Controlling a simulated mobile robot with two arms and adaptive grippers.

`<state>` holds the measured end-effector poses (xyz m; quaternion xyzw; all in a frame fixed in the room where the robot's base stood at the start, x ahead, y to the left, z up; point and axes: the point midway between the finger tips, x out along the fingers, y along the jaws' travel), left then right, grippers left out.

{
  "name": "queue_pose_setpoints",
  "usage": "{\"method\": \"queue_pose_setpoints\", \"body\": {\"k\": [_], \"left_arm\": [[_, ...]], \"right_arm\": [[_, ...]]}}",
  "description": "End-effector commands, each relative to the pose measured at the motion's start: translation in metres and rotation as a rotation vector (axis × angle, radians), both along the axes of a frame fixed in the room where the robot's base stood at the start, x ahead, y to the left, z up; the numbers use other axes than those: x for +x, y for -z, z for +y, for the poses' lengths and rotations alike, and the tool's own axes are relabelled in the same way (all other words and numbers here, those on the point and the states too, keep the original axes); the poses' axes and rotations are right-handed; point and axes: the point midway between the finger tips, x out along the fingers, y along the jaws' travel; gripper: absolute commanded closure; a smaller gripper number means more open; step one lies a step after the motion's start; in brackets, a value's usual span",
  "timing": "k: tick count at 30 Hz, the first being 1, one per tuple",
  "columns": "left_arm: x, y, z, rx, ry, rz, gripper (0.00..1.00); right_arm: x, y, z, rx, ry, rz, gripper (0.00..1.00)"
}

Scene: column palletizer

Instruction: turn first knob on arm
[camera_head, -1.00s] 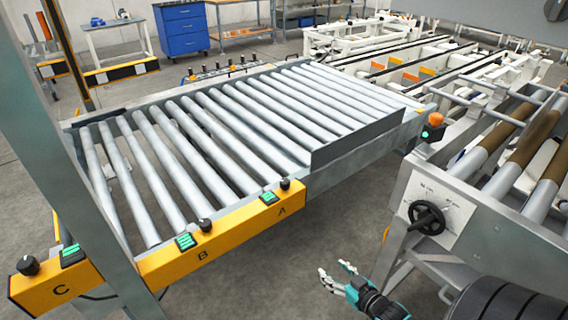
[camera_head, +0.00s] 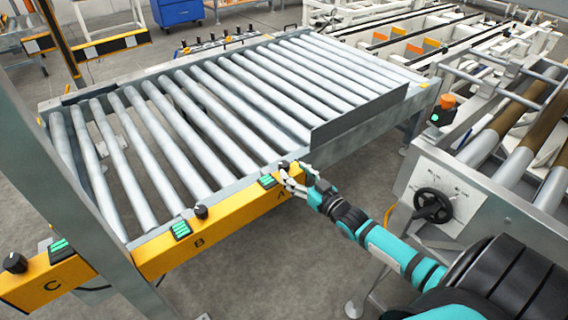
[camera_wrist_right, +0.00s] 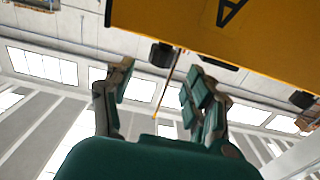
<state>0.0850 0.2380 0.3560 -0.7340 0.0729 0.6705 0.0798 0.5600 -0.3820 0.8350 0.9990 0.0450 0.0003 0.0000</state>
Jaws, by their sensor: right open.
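A yellow control arm (camera_head: 222,227) runs along the front of the roller conveyor, with sections A and B. A black knob (camera_head: 284,166) is at the A end, partly hidden by my right gripper (camera_head: 293,182). Another black knob (camera_head: 201,211) is at B. My right gripper is open at the A end, its fingers close to the knob; I cannot tell whether they touch. In the right wrist view, the yellow arm (camera_wrist_right: 262,38) fills the top right, and a black knob (camera_wrist_right: 161,55) shows just beyond the open fingers (camera_wrist_right: 158,86). My left gripper is not in view.
A yellow box marked C (camera_head: 52,284) with a black knob (camera_head: 14,263) is at the lower left. A grey post (camera_head: 75,180) stands in front of the conveyor. A machine with a black handwheel (camera_head: 433,205) is at the right. Metal rollers (camera_head: 215,115) lie behind the yellow arm.

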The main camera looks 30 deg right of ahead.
Motion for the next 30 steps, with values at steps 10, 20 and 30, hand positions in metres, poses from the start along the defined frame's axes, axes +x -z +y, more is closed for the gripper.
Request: {"method": "queue_pose_setpoints", "body": {"k": [10, 20, 30], "left_arm": [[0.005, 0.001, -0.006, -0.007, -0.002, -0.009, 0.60], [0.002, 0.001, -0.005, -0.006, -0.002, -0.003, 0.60], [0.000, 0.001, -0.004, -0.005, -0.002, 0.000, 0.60]], "right_arm": [[0.050, 0.000, 0.004, 0.001, 0.001, 0.000, 0.45], [0.055, 0.001, 0.005, 0.001, 0.000, 0.001, 0.45], [0.055, 0.000, 0.005, 0.000, 0.000, 0.001, 0.84]]}}
